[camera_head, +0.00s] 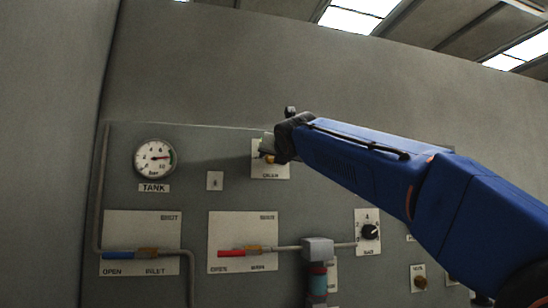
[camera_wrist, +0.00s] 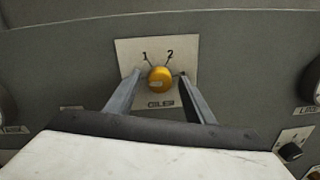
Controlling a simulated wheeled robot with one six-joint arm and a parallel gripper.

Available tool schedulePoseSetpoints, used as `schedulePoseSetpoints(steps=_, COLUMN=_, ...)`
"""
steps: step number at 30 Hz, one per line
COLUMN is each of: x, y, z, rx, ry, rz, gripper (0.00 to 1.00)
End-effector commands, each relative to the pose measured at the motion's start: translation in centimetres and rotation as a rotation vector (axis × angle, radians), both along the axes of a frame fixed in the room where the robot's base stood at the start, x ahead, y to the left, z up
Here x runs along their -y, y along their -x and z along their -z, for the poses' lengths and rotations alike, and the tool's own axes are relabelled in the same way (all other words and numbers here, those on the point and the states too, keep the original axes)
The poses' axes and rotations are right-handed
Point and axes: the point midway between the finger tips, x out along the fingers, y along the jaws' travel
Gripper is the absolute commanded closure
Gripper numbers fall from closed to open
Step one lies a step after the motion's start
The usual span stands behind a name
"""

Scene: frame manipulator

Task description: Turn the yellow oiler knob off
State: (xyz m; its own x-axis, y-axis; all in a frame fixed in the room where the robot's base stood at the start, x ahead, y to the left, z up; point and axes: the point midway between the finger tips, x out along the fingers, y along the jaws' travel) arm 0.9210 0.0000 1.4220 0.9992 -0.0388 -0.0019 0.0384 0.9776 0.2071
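The yellow oiler knob (camera_wrist: 160,79) sits on a pale plate (camera_wrist: 128,52) marked 1, 2 and OILER in the wrist view. A pale mark on the knob's face lies to its lower left. My gripper (camera_wrist: 160,76) has one finger on each side of the knob, with small gaps visible, so it looks open around the knob. I cannot tell how deep the fingertips reach. In the head view the oiler plate (camera_head: 278,172) is partly covered by my gripper (camera_head: 264,150), and only a bit of the knob (camera_head: 268,158) shows.
A tank gauge (camera_head: 155,158) is at the panel's upper left. Below are a blue-handled inlet valve (camera_head: 117,256), a red-handled main valve (camera_head: 232,253) and a pipe block (camera_head: 318,248). A black knob (camera_head: 370,232) is lower right. The panel around the oiler plate is flat.

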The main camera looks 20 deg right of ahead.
Motion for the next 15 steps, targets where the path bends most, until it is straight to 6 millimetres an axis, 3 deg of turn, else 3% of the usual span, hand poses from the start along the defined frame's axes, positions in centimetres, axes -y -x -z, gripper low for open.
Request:
schedulePoseSetpoints(steps=8, x=0.0, y=0.7, z=-0.1, rx=0.002, ry=0.000, rz=-0.001, gripper=0.51)
schedulePoseSetpoints(steps=15, x=-0.2, y=4.1, z=-0.1, rx=0.002, ry=-0.001, rz=-0.002, gripper=0.51)
